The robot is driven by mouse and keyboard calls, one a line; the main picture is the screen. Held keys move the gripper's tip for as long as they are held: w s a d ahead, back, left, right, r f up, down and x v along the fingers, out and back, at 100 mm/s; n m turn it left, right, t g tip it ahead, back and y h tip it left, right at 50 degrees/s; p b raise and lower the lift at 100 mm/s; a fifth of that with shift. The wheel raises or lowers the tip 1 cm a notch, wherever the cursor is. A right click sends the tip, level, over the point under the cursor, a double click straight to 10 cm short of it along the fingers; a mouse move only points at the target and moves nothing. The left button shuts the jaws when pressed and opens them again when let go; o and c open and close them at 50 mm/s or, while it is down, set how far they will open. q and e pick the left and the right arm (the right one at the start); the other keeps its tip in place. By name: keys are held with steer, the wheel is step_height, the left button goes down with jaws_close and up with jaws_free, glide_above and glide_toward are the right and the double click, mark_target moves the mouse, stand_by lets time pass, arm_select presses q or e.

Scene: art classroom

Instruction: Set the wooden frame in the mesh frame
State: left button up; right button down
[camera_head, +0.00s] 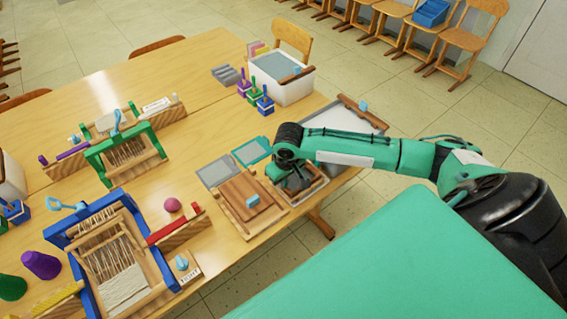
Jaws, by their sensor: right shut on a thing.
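My right gripper (297,189) points down at the right edge of the table and is shut on the wooden frame (313,193). The arm hides much of this frame, and the fingertips are hard to make out. A grey surface shows inside the wooden rim, likely the mesh frame; I cannot tell whether the two touch or how they line up. My left gripper is not in view.
Left of the gripper lies a wooden board (235,190) with a light blue-handled piece (253,200). Behind are a grey panel (215,172), a teal-edged panel (250,151) and white tubs (283,88). Looms (125,152) fill the left side of the table (190,85).

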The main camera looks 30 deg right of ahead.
steer(key=c, duration=1.5)
jaws_free()
steer(key=shift+o, duration=0.2)
steer(key=shift+r, duration=0.1)
step_height(320, 180, up, 14)
steer(key=s, duration=0.1)
steer(key=shift+s+f+b, duration=0.2)
steer(key=shift+s+b, duration=0.1)
steer(key=shift+s, duration=0.05)
steer(key=shift+f, duration=0.1)
